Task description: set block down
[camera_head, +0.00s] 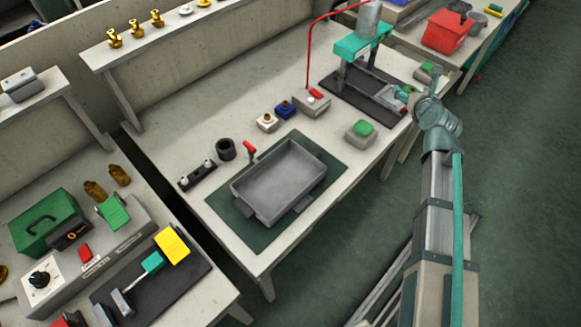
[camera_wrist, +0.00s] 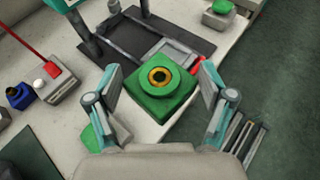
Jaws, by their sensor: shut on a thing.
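A green block (camera_wrist: 160,92) with a brass-ringed round hole in its top is between the two fingers of my gripper (camera_wrist: 160,88) in the wrist view. My gripper is shut on it. In the head view my gripper (camera_head: 411,97) is at the right end of the press base, and the block is mostly hidden there. The block overlaps a grey frame-like fixture (camera_wrist: 178,48) on the dark press base (camera_wrist: 130,37). I cannot tell whether it touches anything below. A small red part (camera_wrist: 198,66) shows beside the block.
The teal press (camera_head: 362,42) stands behind and left of my gripper. Boxes with green tops stand in front (camera_head: 360,131) and behind (camera_head: 428,72). A grey tray (camera_head: 280,180) lies on a green mat. The bench's right edge is close by.

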